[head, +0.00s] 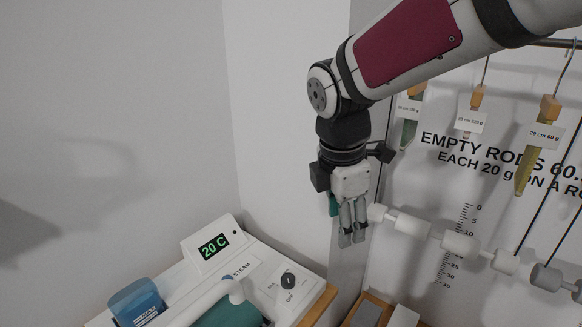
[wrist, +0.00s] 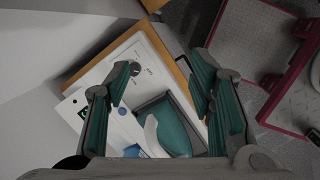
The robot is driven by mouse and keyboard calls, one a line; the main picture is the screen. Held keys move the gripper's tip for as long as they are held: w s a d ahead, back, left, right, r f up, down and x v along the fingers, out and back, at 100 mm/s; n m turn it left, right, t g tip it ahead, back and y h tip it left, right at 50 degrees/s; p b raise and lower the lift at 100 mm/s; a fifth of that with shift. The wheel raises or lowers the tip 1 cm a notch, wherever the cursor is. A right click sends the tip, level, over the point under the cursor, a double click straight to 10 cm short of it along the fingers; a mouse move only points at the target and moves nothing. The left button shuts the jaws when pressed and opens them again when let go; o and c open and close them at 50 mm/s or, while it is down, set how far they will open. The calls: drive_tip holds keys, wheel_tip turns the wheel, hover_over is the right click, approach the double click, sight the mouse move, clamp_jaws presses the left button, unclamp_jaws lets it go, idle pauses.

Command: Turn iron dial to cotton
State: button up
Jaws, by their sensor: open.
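The black iron dial (head: 289,281) sits on the white panel of the ironing unit (head: 255,268), with "OFF" printed near it; the other markings are too small to read. The dial also shows in the wrist view (wrist: 136,69), right beside the left fingertip. My gripper (head: 352,238) is open and empty, pointing down, above and to the right of the dial in the head view, apart from it. In the wrist view my gripper (wrist: 163,75) has its teal-padded fingers spread over the unit. The display (head: 214,246) reads "20 C".
A blue steam button (head: 228,279) and a white handle (head: 205,303) over a teal part lie left of the dial. A blue container (head: 137,302) stands at the left. White cylinders on a rod (head: 460,245) and hanging tagged pieces (head: 538,145) are at the right.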

sight(288, 278)
drive_tip(key=w+a+f+n+g+y+b, duration=0.1)
drive_tip(key=w+a+f+n+g, duration=0.1)
drive_tip(key=w+a+f+n, duration=0.75)
drive_tip(key=f+n, duration=0.1)
drive_tip(key=f, duration=0.3)
drive_tip(key=s+f, duration=0.1)
drive_tip(key=f, duration=0.4)
drive_tip(key=f+n, duration=0.1)
drive_tip(key=f, duration=0.4)
drive_tip(key=shift+s+f+n+p, duration=0.2)
drive_tip(key=shift+s+n+p, duration=0.1)
drive_tip(key=shift+n+p, duration=0.05)
drive_tip(key=c, duration=1.2)
